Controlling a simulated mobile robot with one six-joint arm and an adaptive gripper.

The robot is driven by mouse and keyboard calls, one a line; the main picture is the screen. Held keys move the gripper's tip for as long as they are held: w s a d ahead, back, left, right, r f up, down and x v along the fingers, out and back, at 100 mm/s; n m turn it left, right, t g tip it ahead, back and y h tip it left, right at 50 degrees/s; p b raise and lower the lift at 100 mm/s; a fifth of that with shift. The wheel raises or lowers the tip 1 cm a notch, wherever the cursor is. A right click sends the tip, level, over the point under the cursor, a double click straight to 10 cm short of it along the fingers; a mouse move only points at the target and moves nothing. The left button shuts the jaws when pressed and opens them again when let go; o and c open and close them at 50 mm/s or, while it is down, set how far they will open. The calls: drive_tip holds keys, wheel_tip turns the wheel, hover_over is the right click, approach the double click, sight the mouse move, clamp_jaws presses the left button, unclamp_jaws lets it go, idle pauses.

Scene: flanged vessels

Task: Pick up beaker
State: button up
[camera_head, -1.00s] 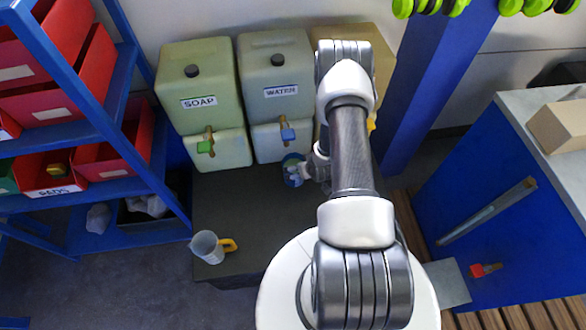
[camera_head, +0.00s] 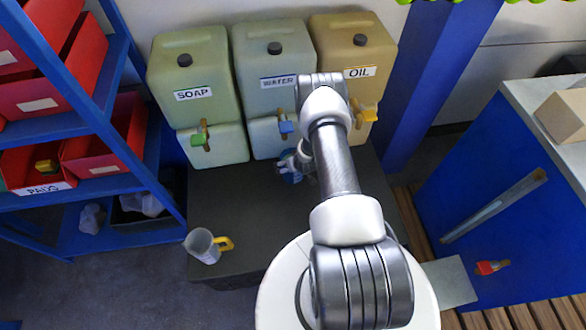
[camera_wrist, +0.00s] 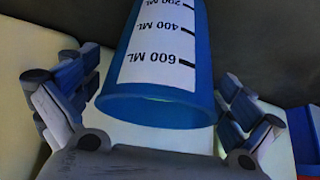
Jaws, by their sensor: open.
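A blue beaker with a white scale reading up to 600 ML fills the middle of the wrist view (camera_wrist: 160,108). Its markings appear upside down there, and its open rim faces the camera. My gripper (camera_wrist: 158,95) is open, with one finger on each side of the beaker; I cannot tell whether either touches it. In the head view my gripper (camera_head: 297,163) is low in front of the water tank, over the dark bench, with a small patch of blue beside it. The beaker is mostly hidden there.
A clear jug with a yellow handle (camera_head: 202,247) stands at the bench's (camera_head: 235,215) front left. Soap (camera_head: 190,90), water (camera_head: 275,80) and oil (camera_head: 352,70) tanks with taps stand behind. A blue shelf (camera_head: 120,160) is left, a blue counter (camera_head: 500,180) right.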

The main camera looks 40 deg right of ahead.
drive_tip(key=shift+c, duration=0.4)
drive_tip(key=c, duration=1.7)
drive_tip(key=shift+w+r, duration=0.1)
drive_tip(key=shift+c, duration=0.9)
drive_tip(key=shift+r, duration=0.1)
